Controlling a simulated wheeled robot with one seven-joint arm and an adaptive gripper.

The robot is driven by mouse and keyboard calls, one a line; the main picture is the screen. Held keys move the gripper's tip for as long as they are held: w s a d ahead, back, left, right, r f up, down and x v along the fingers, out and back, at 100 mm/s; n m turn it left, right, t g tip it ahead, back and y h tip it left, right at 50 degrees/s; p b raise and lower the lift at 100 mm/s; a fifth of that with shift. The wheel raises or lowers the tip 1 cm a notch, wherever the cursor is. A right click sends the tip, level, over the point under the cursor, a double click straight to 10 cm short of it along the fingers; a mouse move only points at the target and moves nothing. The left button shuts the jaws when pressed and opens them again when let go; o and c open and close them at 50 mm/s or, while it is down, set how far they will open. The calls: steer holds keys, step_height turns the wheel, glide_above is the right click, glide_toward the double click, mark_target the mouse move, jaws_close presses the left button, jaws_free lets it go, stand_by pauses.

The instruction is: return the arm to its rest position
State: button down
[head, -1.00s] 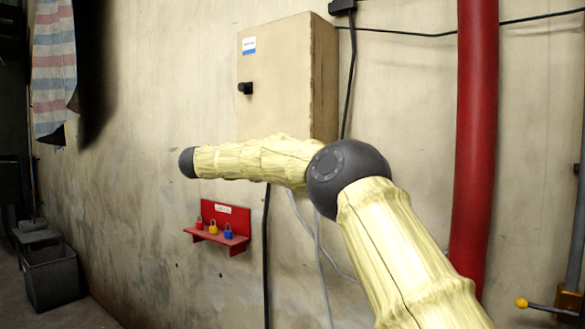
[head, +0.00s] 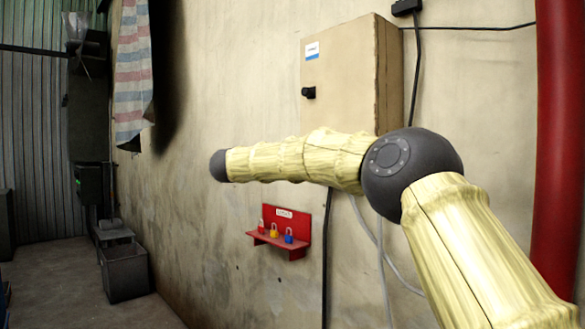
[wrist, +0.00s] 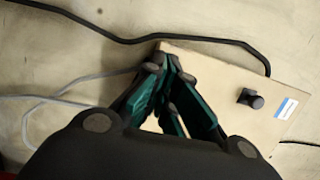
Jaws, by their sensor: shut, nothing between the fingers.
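My gripper (wrist: 171,72) shows in the wrist view, with dark links and green-sided fingers that meet at the tips. It is shut and holds nothing. Behind it in that view are the wall and the beige electrical box (wrist: 225,105) with its black knob. In the head view my arm, in a pale yellow cover with dark joints, rises from the lower right, bends at a dark elbow and reaches left in front of the wall. The gripper itself does not show in the head view.
The beige box (head: 340,75) hangs on the wall behind my arm. A red lock rack (head: 290,251) with several padlocks is mounted below. A thick red pipe (head: 558,150) runs down at right. A dark bin (head: 125,272) stands at left, with open floor (head: 60,290) near it.

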step_height(320, 180, down, 35)
steer(key=s+a+n+t+y, duration=0.15)
steer(key=n+y, duration=0.35)
steer(key=n, duration=0.5)
steer(key=s+d+f+n+g+y, duration=0.1)
steer(key=s+d+f+n, duration=0.2)
steer(key=f, duration=0.7)
steer(key=s+f+n+g+y, duration=0.15)
steer(key=s+f, duration=0.35)
steer(key=f, duration=0.5)
steer(key=s+d+f+n+g+y, duration=0.1)
steer(key=s+d+f+n, duration=0.3)
steer(key=f, duration=0.6)
steer(key=s+d+f+n+g+y, duration=0.1)
steer(key=s+d+f+n+g, duration=0.15)
steer(key=s+f, duration=0.9)
steer(key=s+d+f+n+g+y, duration=0.1)
steer(key=s+d+f+g, duration=0.25)
steer(key=s+f, duration=0.8)
steer(key=s+d+n+g, duration=0.1)
steer(key=s+d+g, duration=0.2)
steer(key=s, duration=1.5)
steer(key=s+d+f+n+g, duration=0.1)
steer(key=s+d, duration=0.4)
steer(key=s, duration=1.3)
steer(key=shift+s+d+f+n+g+b, duration=0.3)
steer(key=shift+n+g, duration=0.2)
steer(key=shift+g, duration=0.7)
steer(key=shift+r, duration=0.1)
